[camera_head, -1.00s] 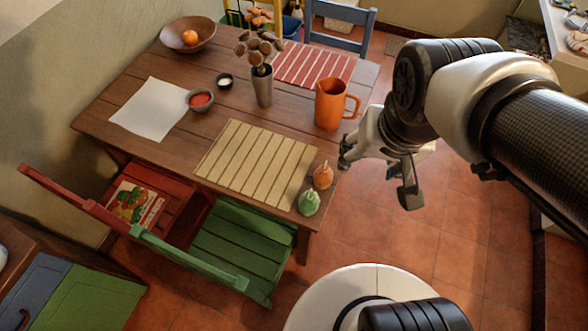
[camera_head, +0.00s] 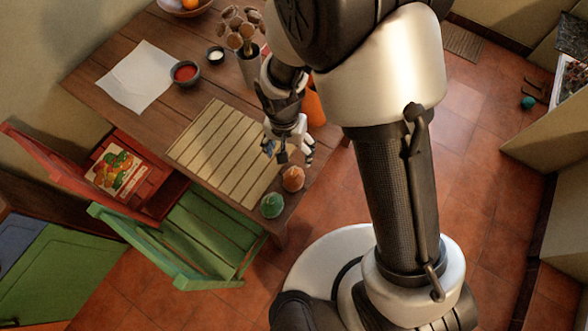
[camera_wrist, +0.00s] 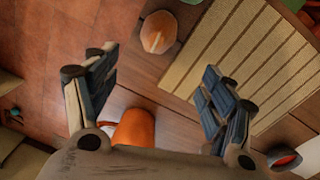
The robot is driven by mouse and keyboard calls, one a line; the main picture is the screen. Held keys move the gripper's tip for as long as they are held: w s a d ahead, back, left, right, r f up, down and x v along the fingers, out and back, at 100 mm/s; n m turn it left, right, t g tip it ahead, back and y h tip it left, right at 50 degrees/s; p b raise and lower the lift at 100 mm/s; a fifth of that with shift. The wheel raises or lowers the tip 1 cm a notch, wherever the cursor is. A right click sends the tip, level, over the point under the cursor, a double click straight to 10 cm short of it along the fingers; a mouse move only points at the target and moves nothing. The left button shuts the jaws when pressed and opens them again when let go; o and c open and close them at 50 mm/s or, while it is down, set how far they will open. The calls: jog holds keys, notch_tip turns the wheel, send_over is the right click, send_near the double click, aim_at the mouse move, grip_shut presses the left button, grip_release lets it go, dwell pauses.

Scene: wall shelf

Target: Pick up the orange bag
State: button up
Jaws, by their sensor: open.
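The small orange bag (camera_head: 293,178) sits upright near the table's front right corner, beside the green bag (camera_head: 271,205). In the wrist view the orange bag (camera_wrist: 158,33) lies beyond the fingertips, between their lines and left of centre, with part of the green bag (camera_wrist: 192,2) at the top edge. My gripper (camera_head: 289,156) is open and empty, just behind and above the orange bag in the head view. It also shows in the wrist view (camera_wrist: 155,75) with its fingers spread apart. No contact with the bag shows.
The orange jug (camera_wrist: 136,128) stands close under my gripper, mostly hidden by my arm in the head view. A striped placemat (camera_head: 225,150) lies left of the bags. A vase (camera_head: 249,70) and a red-filled bowl (camera_head: 186,73) stand farther back.

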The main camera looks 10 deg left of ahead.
aim_at(294, 172)
jog(key=f, duration=0.2)
jog(key=f+b, duration=0.1)
jog(key=f, duration=0.4)
jog(key=shift+d+f+b, duration=0.3)
jog(key=shift+f+b, duration=0.1)
jog(key=f, duration=0.1)
jog(key=f+b, duration=0.1)
jog(key=f, duration=0.1)
jog(key=f+b, duration=0.1)
jog(key=f, duration=0.1)
jog(key=shift+s+d+f, duration=0.1)
jog(key=shift+s+d, duration=0.05)
jog(key=shift+d, duration=0.15)
jog(key=c, duration=1.4)
